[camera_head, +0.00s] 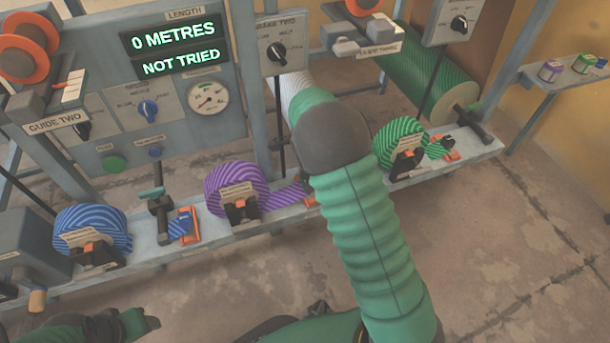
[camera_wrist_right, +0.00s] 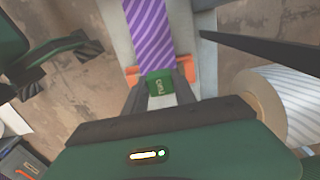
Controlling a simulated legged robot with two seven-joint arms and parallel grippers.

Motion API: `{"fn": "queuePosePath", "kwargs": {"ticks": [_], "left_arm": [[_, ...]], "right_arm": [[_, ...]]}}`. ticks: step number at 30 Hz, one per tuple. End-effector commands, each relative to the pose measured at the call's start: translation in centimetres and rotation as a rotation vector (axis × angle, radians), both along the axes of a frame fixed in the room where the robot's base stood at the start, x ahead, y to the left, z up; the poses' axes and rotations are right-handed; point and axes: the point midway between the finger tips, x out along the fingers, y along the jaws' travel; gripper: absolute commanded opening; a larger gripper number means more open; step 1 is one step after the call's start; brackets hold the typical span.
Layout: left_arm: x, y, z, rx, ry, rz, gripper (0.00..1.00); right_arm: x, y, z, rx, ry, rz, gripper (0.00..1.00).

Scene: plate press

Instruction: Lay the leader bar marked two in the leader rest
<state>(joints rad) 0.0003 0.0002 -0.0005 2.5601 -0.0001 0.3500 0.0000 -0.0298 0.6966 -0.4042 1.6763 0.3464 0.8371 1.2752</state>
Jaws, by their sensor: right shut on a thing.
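My right gripper (camera_wrist_right: 160,95) is shut on a small green block (camera_wrist_right: 160,83) with a pale mark that seems to read TWO. I take it as the leader bar. The block is at the end of the purple striped strip (camera_wrist_right: 148,30). Orange ends (camera_wrist_right: 131,77) show on both sides of the strip there; I cannot tell whether they belong to the bar or the rest. In the head view, the purple strip (camera_head: 287,197) runs from the purple roll (camera_head: 237,190) towards my arm, which hides the right fingertips. My left gripper (camera_head: 102,326) is low at the left, its jaws unclear.
A blue roll (camera_head: 92,235) and a green roll (camera_head: 400,143) stand along the same grey rail (camera_head: 215,232). A large white roll (camera_wrist_right: 290,95) lies close at the right wrist's right. The display (camera_head: 175,48) reads 0 METRES, NOT TRIED. The floor in front is clear.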

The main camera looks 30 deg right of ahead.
Motion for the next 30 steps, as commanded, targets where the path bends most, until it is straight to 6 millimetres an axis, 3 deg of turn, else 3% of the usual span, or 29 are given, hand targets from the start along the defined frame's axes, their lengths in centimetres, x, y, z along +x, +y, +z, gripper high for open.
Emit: {"fn": "queuePosePath", "kwargs": {"ticks": [6, 7, 12, 23, 30], "left_arm": [[0.0, 0.0, 0.0, 0.000, 0.000, -0.001, 0.58], [0.0, 0.0, 0.0, 0.000, 0.000, -0.001, 0.58], [0.0, 0.0, 0.0, 0.000, 0.000, -0.001, 0.58], [0.0, 0.0, 0.3, 0.000, 0.000, -0.001, 0.58], [0.0, 0.0, 3.5, 0.000, 0.000, -0.001, 0.58]], "right_arm": [[0.0, -0.1, 0.0, 0.000, -0.001, -0.001, 0.00], [0.0, -0.1, 0.0, 0.000, -0.001, -0.001, 0.34], [0.0, 0.0, 0.0, 0.000, -0.001, 0.000, 0.56], [0.0, 0.0, 0.3, 0.000, 0.000, -0.001, 0.58], [0.1, 0.1, 4.7, 0.000, -0.002, 0.000, 0.58]]}}
